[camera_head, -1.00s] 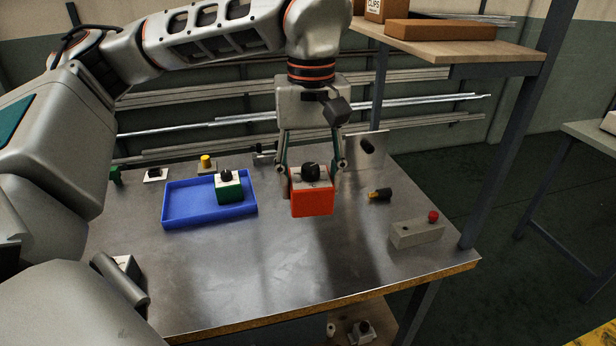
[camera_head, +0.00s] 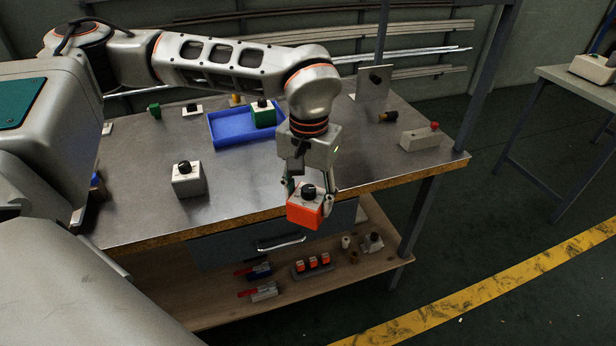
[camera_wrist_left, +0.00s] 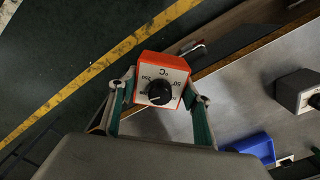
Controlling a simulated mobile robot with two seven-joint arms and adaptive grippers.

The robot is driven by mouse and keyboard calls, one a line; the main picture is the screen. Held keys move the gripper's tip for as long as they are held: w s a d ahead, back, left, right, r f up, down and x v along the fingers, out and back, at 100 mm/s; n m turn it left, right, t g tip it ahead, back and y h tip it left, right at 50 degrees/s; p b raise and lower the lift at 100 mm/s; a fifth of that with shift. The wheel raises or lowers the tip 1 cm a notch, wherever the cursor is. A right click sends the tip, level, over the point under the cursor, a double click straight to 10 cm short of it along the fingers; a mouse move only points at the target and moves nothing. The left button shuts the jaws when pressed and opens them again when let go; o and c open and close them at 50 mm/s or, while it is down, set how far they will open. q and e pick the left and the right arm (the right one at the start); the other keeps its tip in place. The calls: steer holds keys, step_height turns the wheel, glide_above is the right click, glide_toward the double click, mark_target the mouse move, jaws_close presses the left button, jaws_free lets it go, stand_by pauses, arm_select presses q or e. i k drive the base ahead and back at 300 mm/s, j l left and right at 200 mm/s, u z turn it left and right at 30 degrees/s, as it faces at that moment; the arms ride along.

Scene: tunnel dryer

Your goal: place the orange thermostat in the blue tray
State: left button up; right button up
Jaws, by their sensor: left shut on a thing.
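The orange thermostat (camera_head: 304,211) has a white face and a black knob. My left gripper (camera_head: 309,188) is shut on it and holds it at the table's front edge, in front of the blue tray. The left wrist view shows the thermostat (camera_wrist_left: 162,80) between the two fingers of the left gripper (camera_wrist_left: 160,100), its dial facing the camera. The blue tray (camera_head: 231,129) lies on the metal table with a green block with a black knob (camera_head: 263,115) in its right part. The tray's left part is bare. A corner of the tray (camera_wrist_left: 257,146) shows in the left wrist view. My right gripper is not in view.
A grey block with a black knob (camera_head: 188,180) stands left of the gripper on the table (camera_head: 230,190). A grey box with a red button (camera_head: 421,138) is at the right. A lower shelf (camera_head: 215,299) holds several parts. A post (camera_head: 491,70) rises at the right.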

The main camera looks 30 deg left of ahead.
mark_target(241, 132)
steer(key=i+l, duration=0.1)
steer(key=l, duration=0.3)
steer(key=i+l+u, duration=0.1)
steer(key=u, duration=0.3)
steer(key=l+u, duration=0.25)
steer(key=u, duration=0.2)
steer(key=i, duration=0.05)
